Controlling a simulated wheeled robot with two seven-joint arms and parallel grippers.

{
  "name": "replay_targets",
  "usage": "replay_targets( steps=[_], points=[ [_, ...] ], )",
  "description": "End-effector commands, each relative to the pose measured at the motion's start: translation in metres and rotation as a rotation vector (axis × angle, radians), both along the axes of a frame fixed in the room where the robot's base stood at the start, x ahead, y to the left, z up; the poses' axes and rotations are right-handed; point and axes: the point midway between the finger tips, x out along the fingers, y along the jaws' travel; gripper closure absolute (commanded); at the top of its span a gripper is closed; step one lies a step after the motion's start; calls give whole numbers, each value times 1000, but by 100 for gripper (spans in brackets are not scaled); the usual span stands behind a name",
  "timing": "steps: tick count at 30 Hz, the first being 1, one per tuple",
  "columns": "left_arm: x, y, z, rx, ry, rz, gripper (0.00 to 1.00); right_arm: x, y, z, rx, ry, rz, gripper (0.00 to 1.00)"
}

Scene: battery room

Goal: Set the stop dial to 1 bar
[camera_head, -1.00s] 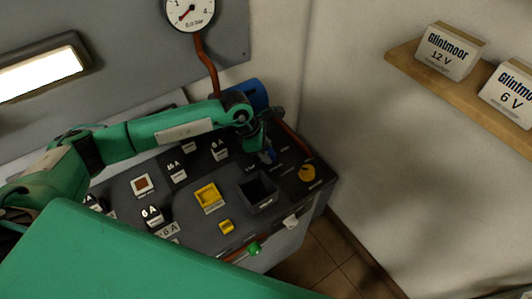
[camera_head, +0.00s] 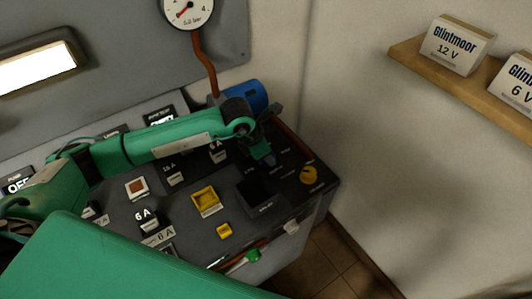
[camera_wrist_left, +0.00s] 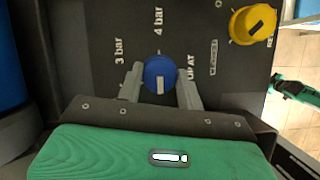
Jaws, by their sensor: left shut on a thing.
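The blue stop dial (camera_wrist_left: 160,73) sits on the dark console panel in the left wrist view, beside the words "STOP AT". The labels "3 bar" and "4 bar" show to its upper left and above it. Its pale mark points down in that view, toward my palm. Any 1 bar label is hidden. My left gripper (camera_wrist_left: 161,88) is shut on the dial, one finger on each side. In the head view my left gripper (camera_head: 264,157) hides the dial. A green and dark part at the wrist view's right edge may be my right arm; its jaws are unclear.
A yellow knob (camera_wrist_left: 253,24) stands close to the dial; it also shows in the head view (camera_head: 308,174). A black open bin (camera_head: 256,192) and a yellow tray (camera_head: 206,201) are nearby. A round gauge (camera_head: 188,8) hangs on the wall panel, reading near zero.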

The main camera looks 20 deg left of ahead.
Motion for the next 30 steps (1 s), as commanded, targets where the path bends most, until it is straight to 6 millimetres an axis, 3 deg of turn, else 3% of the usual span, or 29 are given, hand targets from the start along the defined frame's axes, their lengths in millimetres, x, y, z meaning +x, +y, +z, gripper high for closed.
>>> replay_targets(
  steps=[7,8,11,22,26,30],
  points=[
    [0,0,0,0,0,1,86,0,-1,0,-1,0,0,100],
    [0,0,0,0,0,1,59,0,-1,0,-1,0,0,100],
    [0,0,0,0,0,0,41,0,-1,0,-1,0,0,100],
    [-1,2,5,0,-1,0,41,0,0,-2,0,0,0,100],
    [-6,7,22,0,-4,-1,41,0,2,-6,2,2,-1,100],
    [-14,16,50,1,-5,0,41,3,4,-12,2,5,-2,100]
  ],
)
